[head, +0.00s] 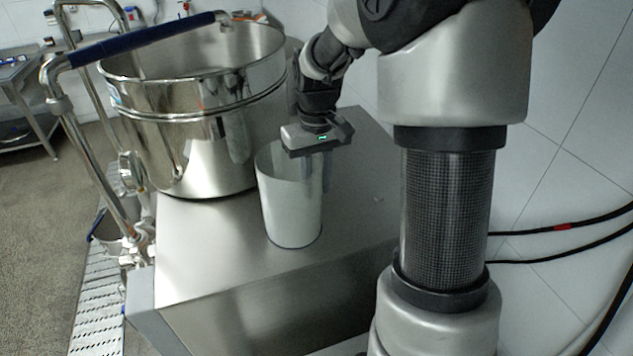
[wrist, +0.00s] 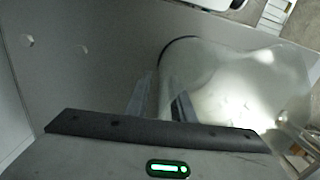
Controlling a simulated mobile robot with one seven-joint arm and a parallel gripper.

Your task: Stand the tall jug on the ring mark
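The tall jug (head: 289,210) is a pale grey, open-topped vessel standing upright on the steel table top. It also shows in the wrist view (wrist: 225,75), on the right. My gripper (head: 318,172) points down at the jug's right rim. In the wrist view my gripper (wrist: 161,100) has its two fingers apart, one on each side of the jug's wall, with a gap visible between them. One finger is inside the jug and the other outside. I cannot make out a ring mark in either view.
The steel table top (head: 205,265) is bare in front of the jug. A large shiny steel vessel (head: 205,150) stands behind it at left, with a blue-sleeved pipe (head: 140,40) across it. A tiled wall (head: 560,190) with black cables bounds the right.

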